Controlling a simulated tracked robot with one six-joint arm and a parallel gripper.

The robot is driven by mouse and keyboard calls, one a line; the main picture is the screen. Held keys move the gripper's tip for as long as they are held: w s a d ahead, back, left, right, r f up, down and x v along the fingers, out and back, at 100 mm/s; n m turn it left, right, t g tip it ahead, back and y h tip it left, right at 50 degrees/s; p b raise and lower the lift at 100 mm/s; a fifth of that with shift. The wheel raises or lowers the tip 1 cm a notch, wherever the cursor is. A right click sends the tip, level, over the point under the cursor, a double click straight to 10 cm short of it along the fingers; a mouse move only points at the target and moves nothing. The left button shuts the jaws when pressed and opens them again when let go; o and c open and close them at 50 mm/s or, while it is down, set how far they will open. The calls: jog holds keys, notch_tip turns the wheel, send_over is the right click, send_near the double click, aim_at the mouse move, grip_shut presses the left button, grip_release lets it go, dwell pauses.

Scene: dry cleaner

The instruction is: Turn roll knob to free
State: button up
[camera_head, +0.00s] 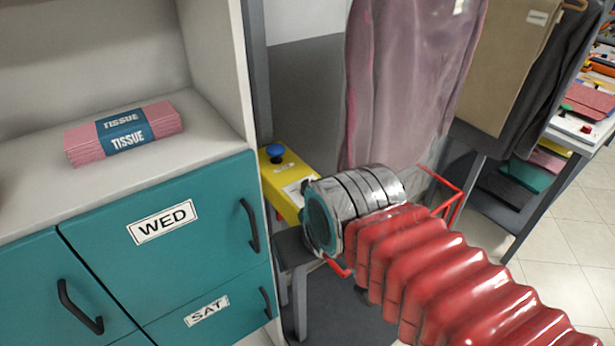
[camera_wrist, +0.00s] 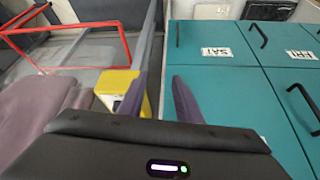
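A yellow control box (camera_head: 284,185) stands beside the teal cabinet in the head view, with a blue round knob (camera_head: 275,152) on its top and pale labels. I cannot read a "roll" or "free" marking. The box also shows in the wrist view (camera_wrist: 117,86), left of my fingers, with a white label; the blue knob cannot be made out there. My gripper (camera_wrist: 163,98) shows two grey-purple fingers standing apart, with nothing seen between them. In the head view my silver wrist covers the box's lower right part, and my fingers are hidden.
Teal drawers (camera_head: 170,225) with black handles stand close on the left. Tissue packs (camera_head: 124,132) lie on the shelf above. A red frame (camera_head: 452,190) and a hanging purple bagged garment (camera_head: 400,80) are behind my wrist. Tiled floor (camera_head: 575,225) is open at right.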

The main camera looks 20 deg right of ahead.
jog(key=o, duration=0.4)
jog(key=shift+w+d+r, duration=0.1)
jog(key=shift+w+r, duration=0.1)
jog(key=shift+r, duration=0.1)
jog(key=shift+o, duration=0.4)
jog(key=w+d+r+m+g, duration=0.2)
jog(key=w+d+r+m, duration=0.1)
jog(key=w+r, duration=0.5)
jog(key=shift+w+d+g, duration=0.3)
jog(key=shift+w+g, duration=0.1)
jog(key=shift+w, duration=0.3)
notch_tip(320, 180, up, 3)
jog(key=m+g, duration=0.3)
jog(key=m, duration=0.1)
send_over(309, 183)
jog(key=shift+f, duration=0.1)
notch_tip(309, 183, down, 14)
jog(key=shift+r, duration=0.1)
jog(key=shift+c, duration=0.6)
jog(key=c, duration=0.9)
